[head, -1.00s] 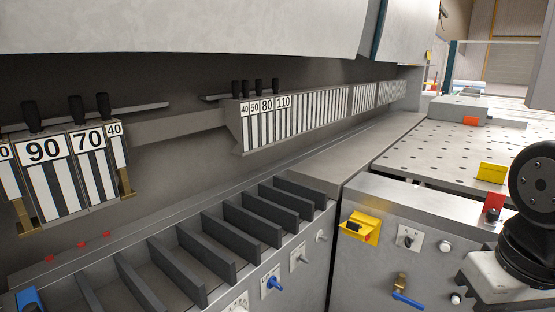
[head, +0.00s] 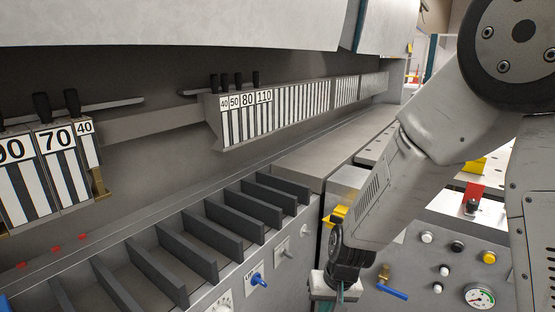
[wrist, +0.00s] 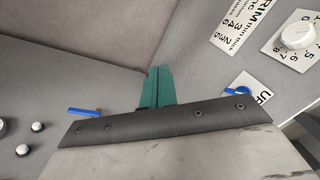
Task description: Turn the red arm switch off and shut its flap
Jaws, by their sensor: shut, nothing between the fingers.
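The red flap (head: 473,192) of the arm switch stands raised at the right of the head view. A small dark toggle (head: 472,207) shows at its foot; which way it is set is too small to tell. My gripper (head: 340,293) is low in the head view, left of the red flap and well apart from it, in front of the cabinet. Its teal fingers (wrist: 156,87) are shut together and empty in the wrist view. The red switch is not in the wrist view.
A yellow-cased switch (head: 340,213) is partly hidden behind my arm. A blue lever (head: 391,291), several round buttons and a pressure gauge (head: 479,296) sit on the right front panel. A dark slotted rack (head: 215,235) lies left. A white dial (wrist: 297,36) shows in the wrist view.

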